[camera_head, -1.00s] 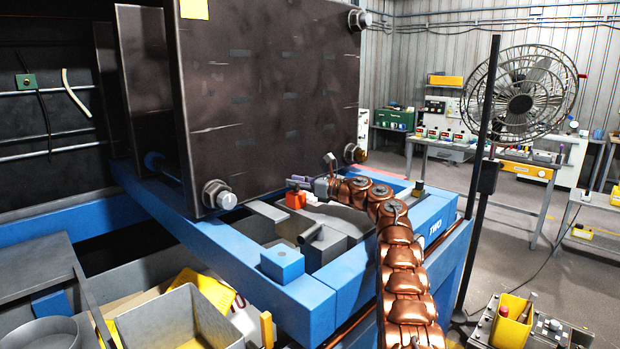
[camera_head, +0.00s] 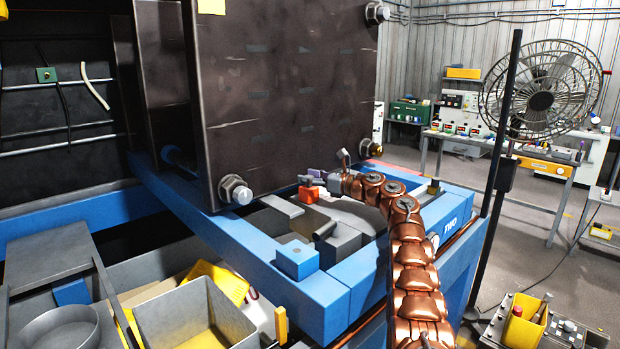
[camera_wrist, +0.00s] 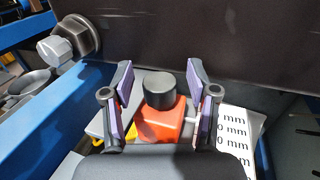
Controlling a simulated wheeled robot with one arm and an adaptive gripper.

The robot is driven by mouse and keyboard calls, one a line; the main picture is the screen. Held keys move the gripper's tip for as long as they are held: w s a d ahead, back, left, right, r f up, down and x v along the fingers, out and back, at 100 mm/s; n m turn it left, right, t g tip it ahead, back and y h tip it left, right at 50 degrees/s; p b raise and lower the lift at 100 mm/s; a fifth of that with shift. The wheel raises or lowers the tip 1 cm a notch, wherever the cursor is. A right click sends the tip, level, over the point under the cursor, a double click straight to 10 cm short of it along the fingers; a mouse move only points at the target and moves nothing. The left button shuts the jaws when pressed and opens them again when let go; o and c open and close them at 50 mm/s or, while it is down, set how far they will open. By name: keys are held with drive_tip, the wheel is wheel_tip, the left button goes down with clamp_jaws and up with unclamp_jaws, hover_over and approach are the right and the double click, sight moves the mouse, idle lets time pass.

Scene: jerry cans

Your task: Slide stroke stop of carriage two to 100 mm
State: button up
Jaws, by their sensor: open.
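The stroke stop is an orange-red block (camera_wrist: 158,122) with a dark round knob (camera_wrist: 160,90) on top. In the head view the orange block (camera_head: 309,193) sits inside the blue frame of carriage two (camera_head: 455,212), marked "TWO". My gripper (camera_wrist: 160,108) is open, its purple-padded fingers on either side of the block and knob, with gaps visible. In the head view my gripper (camera_head: 318,182) is small, at the block. A white scale plate (camera_wrist: 235,135) with "mm" lettering lies right of the block; its leading figures are mostly hidden, so the stop's setting cannot be read.
A large dark plate (camera_head: 285,90) with hex bolts (camera_head: 236,190) stands upright just behind the block. A blue block (camera_head: 296,260) sits on the frame's near corner. Grey bins (camera_head: 190,320) stand at lower left. A black pole (camera_head: 500,180) and fan (camera_head: 540,90) are at right.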

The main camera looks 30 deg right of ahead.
drive_tip(key=shift+d, duration=0.1)
drive_tip(key=shift+v, duration=0.8)
drive_tip(key=shift+s+d, duration=0.25)
drive_tip(key=shift+s, duration=0.15)
drive_tip(key=v, duration=0.9)
drive_tip(key=shift+s+d, duration=0.1)
drive_tip(key=shift+s, duration=0.1)
